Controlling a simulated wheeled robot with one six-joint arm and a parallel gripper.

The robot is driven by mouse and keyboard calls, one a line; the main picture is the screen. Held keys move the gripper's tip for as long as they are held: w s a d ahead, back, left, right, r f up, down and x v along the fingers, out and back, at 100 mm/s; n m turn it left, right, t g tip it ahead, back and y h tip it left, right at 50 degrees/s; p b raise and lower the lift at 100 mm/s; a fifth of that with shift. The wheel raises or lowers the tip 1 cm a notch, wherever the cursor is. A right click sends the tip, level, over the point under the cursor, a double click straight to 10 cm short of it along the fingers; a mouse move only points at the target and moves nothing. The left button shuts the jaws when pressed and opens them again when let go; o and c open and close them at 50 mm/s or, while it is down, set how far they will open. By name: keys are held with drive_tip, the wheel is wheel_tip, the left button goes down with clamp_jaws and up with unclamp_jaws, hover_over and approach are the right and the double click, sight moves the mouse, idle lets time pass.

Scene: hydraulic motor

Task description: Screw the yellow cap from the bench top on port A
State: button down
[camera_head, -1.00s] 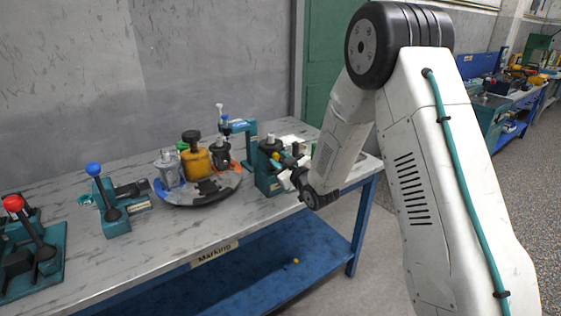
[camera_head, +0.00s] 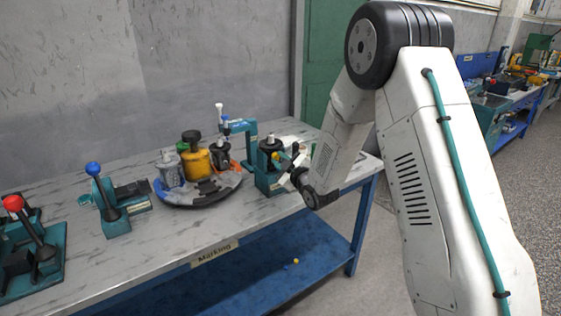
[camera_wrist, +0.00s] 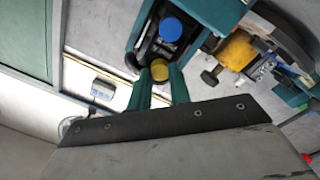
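A small yellow cap (camera_wrist: 159,70) sits between the tips of my gripper's teal fingers (camera_wrist: 158,80) in the wrist view, and the fingers appear closed on it. In the head view, the yellow cap (camera_head: 275,156) shows as a small dot at the tip of my gripper (camera_head: 284,164). It is close to a dark motor (camera_head: 268,151) held in a teal stand (camera_head: 267,180) on the bench. A blue cap (camera_wrist: 171,29) is on the dark motor just beyond the yellow cap in the wrist view. Port A itself cannot be made out, and contact between cap and motor cannot be told.
A round tray (camera_head: 205,202) with a yellow canister (camera_head: 198,162) and grey parts stands left of the stand. Lever tools with blue (camera_head: 93,169) and red (camera_head: 13,203) knobs are further left. Small yellow and blue pieces (camera_head: 294,262) lie on the lower shelf.

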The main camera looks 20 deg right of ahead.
idle(0.4)
drive_tip(key=m, duration=0.5)
drive_tip(key=shift+m, duration=0.3)
drive_tip(key=m, duration=0.4)
drive_tip(key=shift+w+m, duration=0.1)
drive_tip(key=shift+m, duration=0.3)
drive_tip(key=c, duration=1.5)
unclamp_jaws()
